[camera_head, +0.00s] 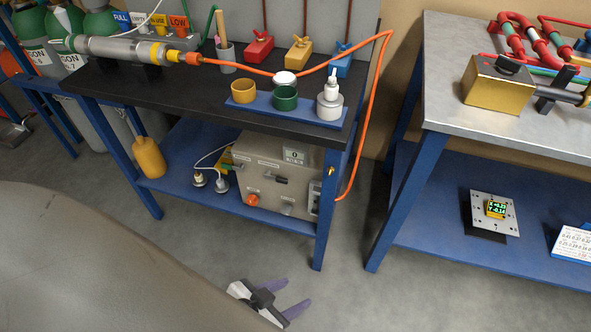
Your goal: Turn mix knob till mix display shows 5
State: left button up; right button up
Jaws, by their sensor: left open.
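A beige control box (256,183) stands on the lower blue shelf of the black-topped bench. A small display (295,155) on its upper front seems to read 0, but the figure is tiny. A dark lever-like knob (274,179) sits below the display, and an orange knob (252,200) sits at the lower left. The labels are too small to read, so I cannot tell which is the mix knob. My left gripper (294,293) is open and empty, with purple fingers, in front of and below the box, apart from it. My right gripper is out of view.
The blue bench leg (326,215) stands right of the box. An orange hose (372,115) hangs down to the box's right side. A yellow bottle (149,158) and small fittings (210,181) are left of it. A metal-topped table (450,110) stands right. Floor in front is clear.

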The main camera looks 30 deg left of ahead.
aim_at(252, 201)
jog(key=u, duration=1.7)
jog(key=k, duration=0.45)
jog(key=u, duration=0.9)
jog(key=k, duration=0.8)
jog(key=u, duration=0.9)
jog(key=i, duration=2)
jog(key=z, duration=1.45)
jog(key=i, duration=1.15)
jog(key=z, duration=1.15)
